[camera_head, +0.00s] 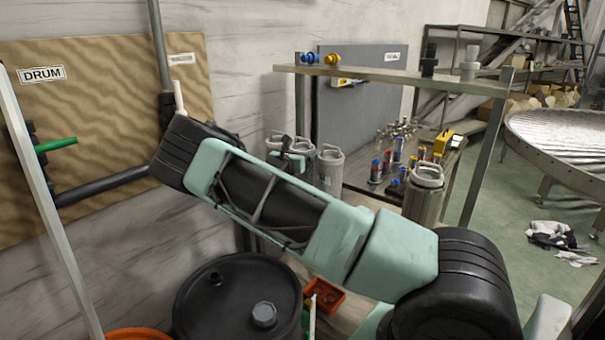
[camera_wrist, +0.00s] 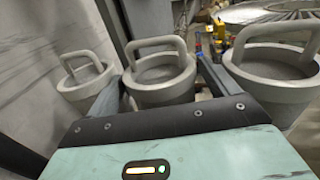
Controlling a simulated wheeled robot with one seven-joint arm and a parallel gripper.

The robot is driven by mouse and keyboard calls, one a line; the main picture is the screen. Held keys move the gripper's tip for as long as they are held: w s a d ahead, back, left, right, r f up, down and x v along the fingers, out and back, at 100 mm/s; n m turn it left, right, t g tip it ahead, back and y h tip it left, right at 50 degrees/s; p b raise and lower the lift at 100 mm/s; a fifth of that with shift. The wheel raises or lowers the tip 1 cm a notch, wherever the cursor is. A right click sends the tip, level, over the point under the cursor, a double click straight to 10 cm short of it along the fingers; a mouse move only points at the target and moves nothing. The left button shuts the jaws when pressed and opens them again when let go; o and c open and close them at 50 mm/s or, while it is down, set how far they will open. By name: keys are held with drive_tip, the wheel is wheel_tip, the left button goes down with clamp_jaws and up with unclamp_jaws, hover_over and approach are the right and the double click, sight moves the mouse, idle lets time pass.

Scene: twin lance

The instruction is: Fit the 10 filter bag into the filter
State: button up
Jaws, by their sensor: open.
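Several grey cylinders with loop handles stand by the bench; I cannot read a 10 on any, nor tell which is bag or filter. In the head view, one pale cylinder (camera_head: 329,172) stands beside my gripper (camera_head: 291,154), and another (camera_head: 273,142) is partly behind it. A metallic one (camera_head: 422,203) stands farther right. In the wrist view, my gripper (camera_wrist: 163,78) is open, its fingers on either side of the middle cylinder (camera_wrist: 160,92). I cannot tell whether they touch it. Other cylinders stand to the left (camera_wrist: 78,88) and right (camera_wrist: 268,91).
A shelf bar (camera_head: 400,77) crosses above the bench, with a grey panel (camera_head: 362,110) behind. Small coloured cylinders (camera_head: 397,150) and a yellow box (camera_head: 443,141) are on the bench. A black drum (camera_head: 215,295) stands in front.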

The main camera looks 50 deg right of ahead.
drive_tip(key=shift+x, duration=0.85)
drive_tip(key=shift+w, duration=0.1)
drive_tip(key=shift+c, duration=0.4)
drive_tip(key=c, duration=1)
drive_tip(key=shift+r, duration=0.1)
